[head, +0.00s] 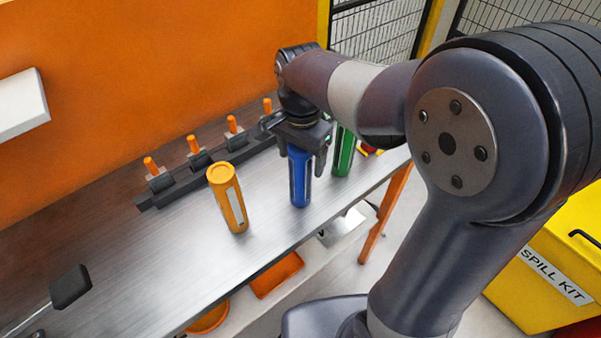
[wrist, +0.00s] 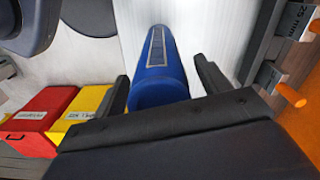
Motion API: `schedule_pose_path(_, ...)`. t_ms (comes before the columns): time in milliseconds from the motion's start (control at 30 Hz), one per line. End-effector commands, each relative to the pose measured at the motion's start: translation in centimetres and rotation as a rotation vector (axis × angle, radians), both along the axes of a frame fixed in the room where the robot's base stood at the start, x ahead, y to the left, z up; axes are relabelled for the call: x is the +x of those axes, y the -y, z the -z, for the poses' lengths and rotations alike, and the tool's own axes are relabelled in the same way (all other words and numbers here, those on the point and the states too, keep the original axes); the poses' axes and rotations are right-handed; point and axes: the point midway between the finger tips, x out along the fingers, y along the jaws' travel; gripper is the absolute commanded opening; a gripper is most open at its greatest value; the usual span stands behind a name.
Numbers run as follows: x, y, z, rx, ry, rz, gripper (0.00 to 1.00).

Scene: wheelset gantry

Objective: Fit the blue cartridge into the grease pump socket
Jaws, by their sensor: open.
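The blue cartridge (head: 300,182) stands upright on the metal bench in the head view. My gripper (head: 308,151) is above it, pointing down, with its jaws open on either side of the cartridge's upper part. In the wrist view the blue cartridge (wrist: 158,72) lies between the two open fingers of my gripper (wrist: 163,88), with a grey strip along its side. I cannot tell whether either finger touches it. I cannot make out the grease pump socket in either view.
An orange-yellow cartridge (head: 228,198) stands left of the blue one, and a green cartridge (head: 344,153) stands close on its right. A dark rack (head: 200,164) with orange-handled tools runs behind. A black-ended handle (head: 70,287) is at lower left. The bench between is bare.

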Motion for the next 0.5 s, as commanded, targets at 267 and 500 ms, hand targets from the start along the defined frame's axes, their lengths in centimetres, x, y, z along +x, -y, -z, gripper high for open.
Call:
schedule_pose_path(267,0.01,-0.01,-0.04,0.000,0.000,0.000,0.59)
schedule_pose_path(500,0.01,-0.01,-0.05,0.000,0.000,0.000,0.39)
